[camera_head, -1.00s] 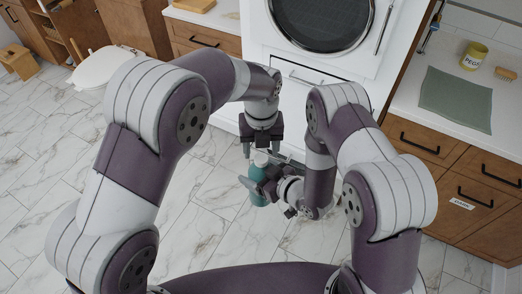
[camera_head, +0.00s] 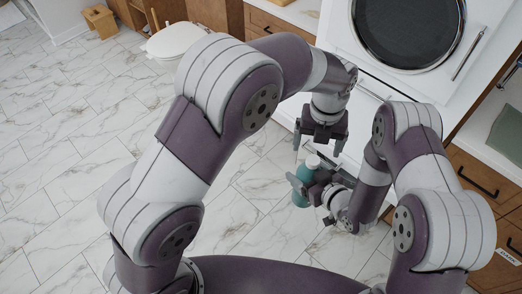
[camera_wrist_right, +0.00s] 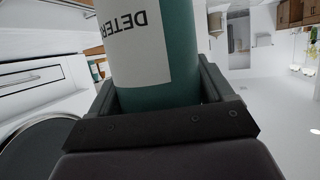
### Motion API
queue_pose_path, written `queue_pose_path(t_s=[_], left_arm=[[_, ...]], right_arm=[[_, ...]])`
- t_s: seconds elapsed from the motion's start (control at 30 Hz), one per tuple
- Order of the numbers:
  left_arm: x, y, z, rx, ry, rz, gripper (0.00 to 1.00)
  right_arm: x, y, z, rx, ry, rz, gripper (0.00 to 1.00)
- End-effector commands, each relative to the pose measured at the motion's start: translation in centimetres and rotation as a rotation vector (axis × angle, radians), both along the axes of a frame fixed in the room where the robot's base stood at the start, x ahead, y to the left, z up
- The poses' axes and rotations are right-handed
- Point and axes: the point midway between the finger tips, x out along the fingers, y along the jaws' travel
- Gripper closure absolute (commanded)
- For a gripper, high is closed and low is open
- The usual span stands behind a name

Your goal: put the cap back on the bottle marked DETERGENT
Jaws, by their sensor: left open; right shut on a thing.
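The teal bottle (camera_head: 300,199) is held roughly upright in my right gripper (camera_head: 306,180), low over the floor in the head view. In the right wrist view the bottle (camera_wrist_right: 180,98) stands between both fingers, with a white label (camera_wrist_right: 140,45) reading "DETER", the rest cut off. My left gripper (camera_head: 318,146) is open and points down just above the bottle's top (camera_head: 313,161). I see nothing clearly held between its fingers. The bottle's top is small and partly hidden, so I cannot tell whether a cap is on it. I cannot make out a separate cap.
A white front-loading appliance (camera_head: 340,45) with a round dark door stands behind my grippers. Wooden drawers (camera_head: 475,175) and a counter with a green mat (camera_head: 508,135) are at the right. A white toilet (camera_head: 178,40) is at the back left. The marble floor is clear at left.

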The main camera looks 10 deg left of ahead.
Motion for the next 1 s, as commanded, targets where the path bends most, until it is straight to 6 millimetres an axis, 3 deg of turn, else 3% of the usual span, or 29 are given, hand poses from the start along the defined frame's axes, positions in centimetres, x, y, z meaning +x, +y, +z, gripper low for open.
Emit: queue_pose_path(t_s=[0.07,0.17,0.27,0.33,0.4,0.5,0.63,0.8,1.0], left_arm=[[0.2,0.3,0.0,0.000,0.000,0.008,0.10],[1.7,2.2,1.3,-0.016,-0.026,0.064,0.10],[2.2,8.1,3.4,-0.021,-0.039,0.197,0.10],[0.4,13.8,4.0,-0.025,-0.044,0.496,0.10],[-2.0,17.7,3.9,-0.038,-0.053,0.893,0.10],[-5.3,21.0,3.1,-0.058,-0.058,1.404,0.10],[-9.3,23.1,1.7,-0.085,-0.053,2.021,0.10],[-12.8,23.5,-0.1,-0.110,-0.028,2.654,0.10],[-12.7,23.4,-0.6,-0.173,-0.005,3.063,0.10]], right_arm=[[0.0,0.0,0.1,0.001,-0.002,0.000,1.00],[0.0,0.0,0.1,0.001,-0.002,0.000,1.00],[0.0,0.0,0.1,0.001,-0.002,0.000,1.00],[0.0,0.0,0.1,0.001,-0.002,0.000,1.00],[0.0,0.0,0.1,0.001,-0.002,0.000,1.00],[0.0,0.0,0.1,0.001,-0.002,0.000,1.00],[0.0,0.0,0.1,0.001,-0.002,0.000,1.00],[0.0,0.0,0.1,0.001,-0.002,0.000,1.00],[0.0,0.0,0.1,0.001,-0.002,0.000,1.00]])
